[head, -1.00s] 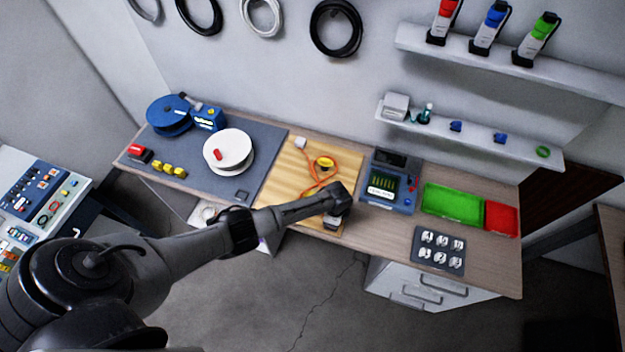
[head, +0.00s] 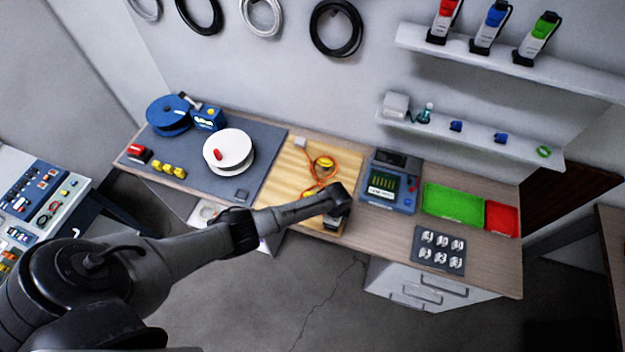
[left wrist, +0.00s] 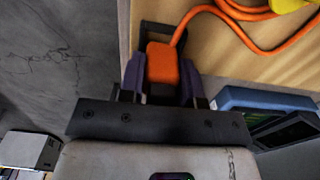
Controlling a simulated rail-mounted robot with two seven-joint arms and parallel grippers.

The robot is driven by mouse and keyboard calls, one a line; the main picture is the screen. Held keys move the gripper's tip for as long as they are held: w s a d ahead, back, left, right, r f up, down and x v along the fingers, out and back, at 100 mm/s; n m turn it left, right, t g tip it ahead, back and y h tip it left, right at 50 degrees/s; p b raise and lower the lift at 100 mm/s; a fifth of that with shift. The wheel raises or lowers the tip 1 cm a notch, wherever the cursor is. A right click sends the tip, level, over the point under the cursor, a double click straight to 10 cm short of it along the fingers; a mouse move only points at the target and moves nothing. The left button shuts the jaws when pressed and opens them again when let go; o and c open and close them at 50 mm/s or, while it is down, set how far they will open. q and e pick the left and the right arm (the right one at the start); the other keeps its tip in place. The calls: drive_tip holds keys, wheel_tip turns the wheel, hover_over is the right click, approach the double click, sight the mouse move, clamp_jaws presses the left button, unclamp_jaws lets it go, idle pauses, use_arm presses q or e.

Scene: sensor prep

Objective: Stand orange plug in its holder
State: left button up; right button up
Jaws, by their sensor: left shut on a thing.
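The orange plug (left wrist: 162,62) sits between the two purple-grey fingers of my left gripper (left wrist: 160,80) in the left wrist view, and the fingers are shut on it. A dark frame (left wrist: 150,30), perhaps the holder, shows around the plug's far end; I cannot tell whether the plug is inside it. The orange cable (left wrist: 205,9) runs from the plug across the wooden board. In the head view my left gripper (head: 335,220) is over the board's front edge, and my wrist hides the plug. My right gripper is not in view.
The wooden board (head: 283,190) carries the looped cable and a yellow piece (head: 325,162). Right of it stand a blue tester (head: 388,205), a green tray (head: 453,203), a red tray (head: 502,218) and a dark tray of parts (head: 419,258). A white reel (head: 238,140) is left.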

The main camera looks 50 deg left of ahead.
use_arm(q)
drive_tip(key=shift+f+b, duration=0.3)
drive_tip(key=shift+f, duration=0.1)
drive_tip(key=shift+f+b, duration=0.35)
drive_tip(key=o, duration=1)
wheel_tip(320, 180, up, 8)
drive_tip(key=p, duration=0.8)
idle(0.4)
